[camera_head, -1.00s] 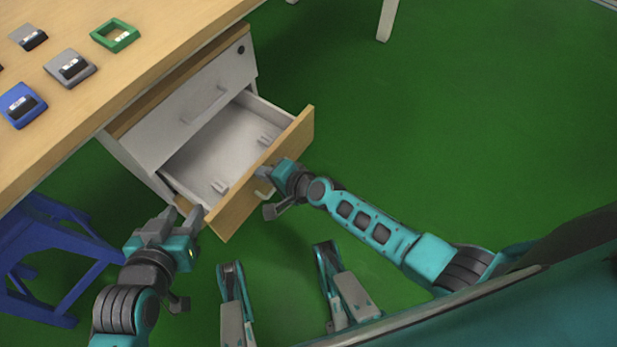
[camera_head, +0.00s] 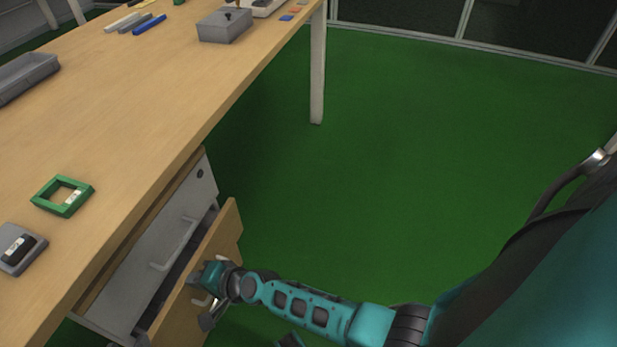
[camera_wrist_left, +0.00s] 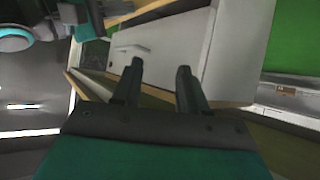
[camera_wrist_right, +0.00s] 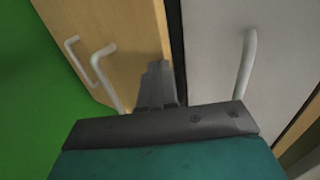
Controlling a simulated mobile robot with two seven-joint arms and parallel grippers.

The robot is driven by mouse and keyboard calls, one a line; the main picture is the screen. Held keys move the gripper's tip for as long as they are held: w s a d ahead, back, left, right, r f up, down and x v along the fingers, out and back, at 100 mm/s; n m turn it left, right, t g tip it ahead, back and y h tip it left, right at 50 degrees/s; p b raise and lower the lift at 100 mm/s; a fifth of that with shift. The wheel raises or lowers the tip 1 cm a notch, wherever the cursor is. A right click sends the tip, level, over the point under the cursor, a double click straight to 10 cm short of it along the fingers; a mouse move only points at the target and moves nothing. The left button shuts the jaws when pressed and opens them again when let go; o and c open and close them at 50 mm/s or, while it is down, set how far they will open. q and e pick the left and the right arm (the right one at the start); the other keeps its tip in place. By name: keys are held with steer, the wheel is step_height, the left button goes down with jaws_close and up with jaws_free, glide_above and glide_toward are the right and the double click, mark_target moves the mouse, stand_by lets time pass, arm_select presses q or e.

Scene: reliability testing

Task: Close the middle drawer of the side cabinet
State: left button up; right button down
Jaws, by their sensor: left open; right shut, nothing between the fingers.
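The side cabinet (camera_head: 150,262) stands under the table. Its middle drawer (camera_head: 228,232) has a wooden front and stands partly out, with only a narrow gap behind it. My right gripper (camera_head: 200,275) is at this wooden front, beside a pale handle. In the right wrist view its shut, empty fingers (camera_wrist_right: 158,88) are over the wooden front (camera_wrist_right: 125,30), near its edge; contact is unclear. The white drawer front above (camera_wrist_right: 215,50) is flush.
The wooden table (camera_head: 150,120) spans the left, with a green frame (camera_head: 63,196), a grey device (camera_head: 18,248) and a grey box (camera_head: 225,25) on it. A table leg (camera_head: 317,75) stands behind. The green floor (camera_head: 400,170) on the right is clear.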

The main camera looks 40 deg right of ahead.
arm_select(q)
steer(key=shift+w+a+f, duration=0.1)
arm_select(e)
steer(key=shift+w+a, duration=0.1)
steer(key=shift+w, duration=0.05)
stand_by(0.5)
arm_select(q)
steer(key=r+p, duration=0.2)
steer(key=p, duration=0.1)
steer(key=a+r+p, duration=0.1)
steer(key=p, duration=0.1)
steer(key=shift+s+a+r+y, duration=0.1)
steer(key=shift+s+r+y, duration=0.05)
steer(key=shift+s+y, duration=0.15)
arm_select(e)
steer(key=v, duration=1.3)
arm_select(q)
steer(key=shift+a, duration=0.15)
